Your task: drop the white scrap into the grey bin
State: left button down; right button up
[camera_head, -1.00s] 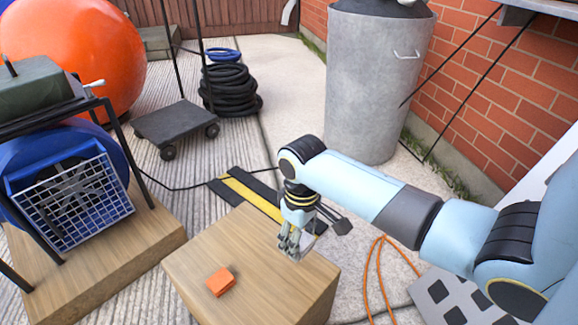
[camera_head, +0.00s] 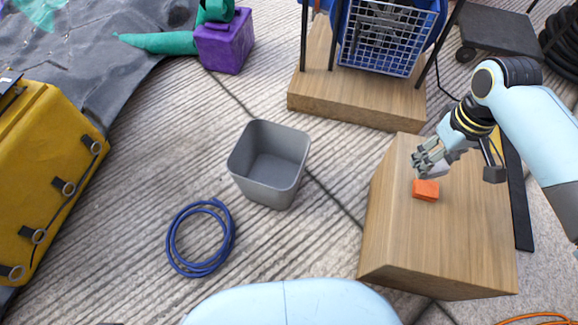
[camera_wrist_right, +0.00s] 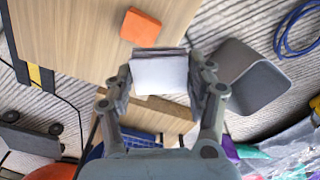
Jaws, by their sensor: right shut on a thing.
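The grey bin (camera_head: 262,190) is an empty, open-topped square tub on the paved ground, mid-picture in the head view. It also shows at the right of the right wrist view (camera_wrist_right: 236,62). My right gripper (camera_head: 420,163) is over the wooden box, close to an orange block (camera_head: 426,189), and to the right of the bin in the head view. In the right wrist view (camera_wrist_right: 163,85) its fingers are closed on the white scrap (camera_wrist_right: 160,75), a pale flat-faced piece. In the head view the scrap is mostly hidden by the fingers. My left gripper is out of view.
The wooden box (camera_head: 400,240) stands right of the bin. A blue cable coil (camera_head: 201,238) lies in front of the bin. A wooden platform (camera_head: 345,107) with a blue blower stands behind. A yellow case (camera_head: 50,165) is at left. Ground between box and bin is clear.

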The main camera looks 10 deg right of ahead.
aim_at(279, 179)
jog(key=i+j+z, duration=0.25)
jog(key=j, duration=0.25)
jog(key=j+z, duration=0.25)
jog(key=j, duration=0.3)
jog(key=i+j+z, duration=0.1)
jog(key=j+z, duration=0.15)
jog(key=j, duration=0.3)
